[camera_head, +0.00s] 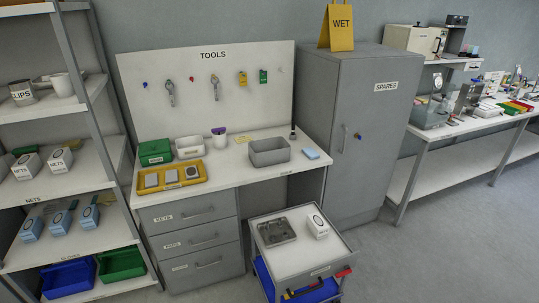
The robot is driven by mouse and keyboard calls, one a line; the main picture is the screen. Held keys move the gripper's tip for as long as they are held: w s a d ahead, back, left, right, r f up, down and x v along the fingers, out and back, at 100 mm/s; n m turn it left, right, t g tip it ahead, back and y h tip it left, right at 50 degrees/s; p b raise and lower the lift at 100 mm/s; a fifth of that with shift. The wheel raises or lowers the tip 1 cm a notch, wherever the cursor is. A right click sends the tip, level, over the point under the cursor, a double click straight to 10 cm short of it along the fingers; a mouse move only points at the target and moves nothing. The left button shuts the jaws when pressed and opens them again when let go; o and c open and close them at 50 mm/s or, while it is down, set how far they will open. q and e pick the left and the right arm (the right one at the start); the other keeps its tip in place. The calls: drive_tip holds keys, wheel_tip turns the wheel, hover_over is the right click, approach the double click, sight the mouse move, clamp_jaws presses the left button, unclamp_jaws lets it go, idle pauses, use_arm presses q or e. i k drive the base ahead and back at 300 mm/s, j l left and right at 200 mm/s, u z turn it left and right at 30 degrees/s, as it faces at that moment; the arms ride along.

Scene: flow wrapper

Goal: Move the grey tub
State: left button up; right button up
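The grey tub (269,152) is an open rectangular box. It stands upright on the right part of the white workbench top (228,170), below the TOOLS board, and looks empty. Neither of my grippers shows in the head view, so I cannot see where they are or what they hold.
A yellow tray (206,183), green box (155,151) and white tub (189,146) stand left on the bench. A blue block (311,154) lies right of the tub. A cart (290,263) stands in front, holding a grey tray (276,233) and white box (317,226). A SPARES cabinet (368,130) adjoins.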

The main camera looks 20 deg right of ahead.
sight(269, 152)
drive_tip(key=i+l+z, duration=0.1)
drive_tip(key=i, duration=0.5)
drive_tip(key=i+l, duration=0.3)
drive_tip(key=i, duration=0.25)
drive_tip(key=i+z, duration=0.1)
drive_tip(key=z, duration=1.9)
